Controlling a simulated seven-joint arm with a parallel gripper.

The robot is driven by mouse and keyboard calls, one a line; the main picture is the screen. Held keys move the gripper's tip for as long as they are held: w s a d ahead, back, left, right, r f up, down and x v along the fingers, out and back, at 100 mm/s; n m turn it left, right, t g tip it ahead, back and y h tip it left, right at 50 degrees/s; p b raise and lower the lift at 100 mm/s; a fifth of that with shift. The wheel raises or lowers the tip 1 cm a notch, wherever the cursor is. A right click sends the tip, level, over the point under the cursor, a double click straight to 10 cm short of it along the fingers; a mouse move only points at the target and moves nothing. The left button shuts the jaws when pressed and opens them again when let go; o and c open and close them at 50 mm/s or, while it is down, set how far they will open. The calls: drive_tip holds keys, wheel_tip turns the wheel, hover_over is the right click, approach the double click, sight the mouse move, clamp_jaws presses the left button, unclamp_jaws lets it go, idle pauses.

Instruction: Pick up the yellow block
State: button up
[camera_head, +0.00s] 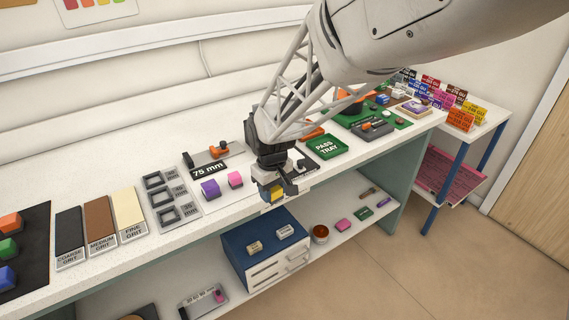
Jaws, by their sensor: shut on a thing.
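My gripper (278,190) is over the front edge of the white bench, pointing down. It is shut on the yellow block (277,194), which shows as a small yellow patch between the fingers. The fingers hide much of the block. I cannot tell whether the block touches the pale surface under it or is held just above it.
The green pass tray (327,147) lies to the right. A blue drawer unit (262,250) is on the shelf below. Grit strips (100,222) lie at left.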

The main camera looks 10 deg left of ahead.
idle(0.5)
drive_tip(key=o, duration=0.4)
drive_tip(key=shift+c, duration=1.2)
drive_tip(key=w+r, duration=0.2)
drive_tip(key=w, duration=1)
drive_tip(key=w+a+r+m, duration=0.1)
drive_tip(key=w+r, duration=0.2)
drive_tip(key=w, duration=0.9)
drive_tip(key=shift+w+a, duration=0.15)
